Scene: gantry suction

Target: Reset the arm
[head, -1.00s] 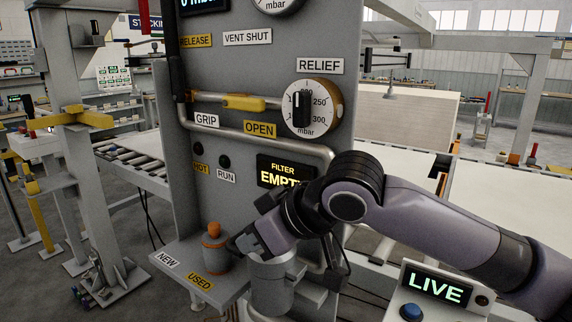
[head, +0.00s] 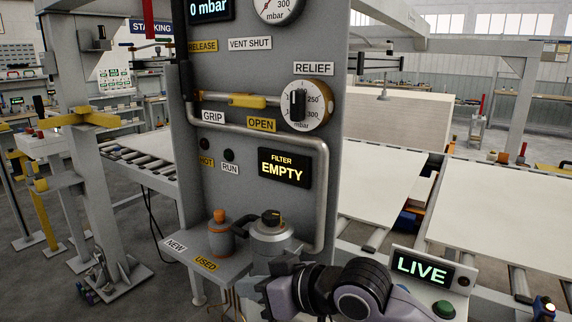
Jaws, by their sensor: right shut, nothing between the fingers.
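My right gripper (head: 275,292) is low in the head view, shut and empty. It is in front of and below the filter shelf, apart from the things on it; its fingertips are partly hard to make out. My right arm comes in from the bottom edge. On the shelf (head: 205,272) a grey canister with an orange top (head: 220,238) stands upright on the left. Beside it is a grey filter housing (head: 272,238) with a dark, yellow-marked cap on top. The filter display (head: 285,168) reads EMPTY. My left gripper is out of view.
The grey panel (head: 255,110) rises behind the shelf, with a yellow lever (head: 247,101) at OPEN and a RELIEF dial (head: 303,105). A LIVE display box (head: 421,267) stands right of my gripper, near my arm. Pale sheets (head: 378,185) lie behind it.

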